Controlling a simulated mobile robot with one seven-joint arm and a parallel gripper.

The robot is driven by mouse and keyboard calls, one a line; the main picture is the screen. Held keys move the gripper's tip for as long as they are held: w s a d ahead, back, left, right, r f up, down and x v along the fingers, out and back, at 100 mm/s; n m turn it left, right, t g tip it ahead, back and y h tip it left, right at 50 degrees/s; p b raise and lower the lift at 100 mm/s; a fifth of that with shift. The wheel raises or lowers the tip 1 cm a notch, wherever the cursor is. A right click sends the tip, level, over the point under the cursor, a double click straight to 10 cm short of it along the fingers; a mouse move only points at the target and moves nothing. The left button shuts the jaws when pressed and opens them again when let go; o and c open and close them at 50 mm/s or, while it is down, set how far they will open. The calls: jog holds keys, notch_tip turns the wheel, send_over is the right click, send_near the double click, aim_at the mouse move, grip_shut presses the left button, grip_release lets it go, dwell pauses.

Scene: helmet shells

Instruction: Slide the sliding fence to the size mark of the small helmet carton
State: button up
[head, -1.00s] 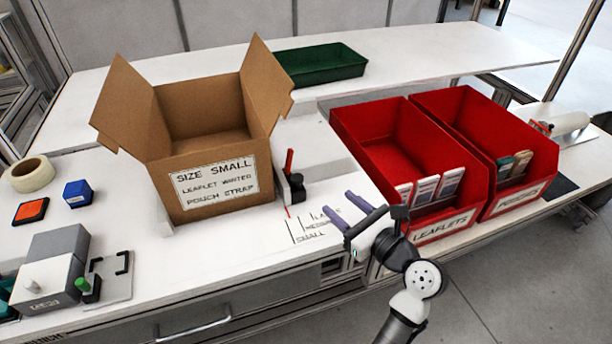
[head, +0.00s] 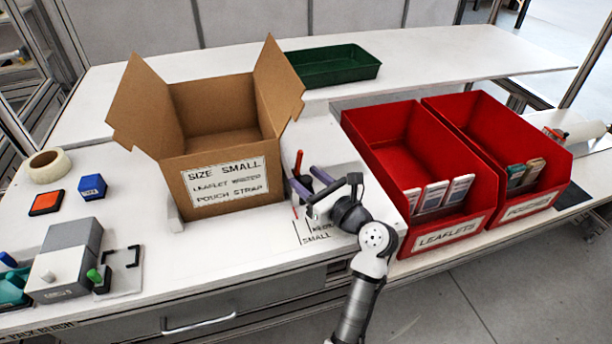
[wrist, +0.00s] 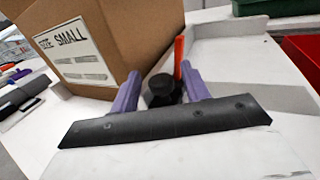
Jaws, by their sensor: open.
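The small helmet carton (head: 225,195), open-topped and labelled SIZE SMALL, stands on the white bench. The sliding fence, with a black knob (wrist: 162,90) and an upright orange-red piece (head: 298,163), is just right of the carton. My gripper (head: 302,177) is open at the fence, its purple fingers reaching toward it. In the wrist view the knob shows between the two fingers (wrist: 160,78), with no clear contact on either side. The SMALL size mark (head: 316,238) is printed on the bench in front; my gripper and arm partly cover the other marks.
Two red bins (head: 420,165) with leaflets and cards stand close to the right of my arm. A green tray (head: 335,66) lies behind. Tape, ink pads and a grey device (head: 68,255) are at the left. The bench front left of the marks is clear.

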jog(key=shift+w+a, duration=0.35)
grip_shut()
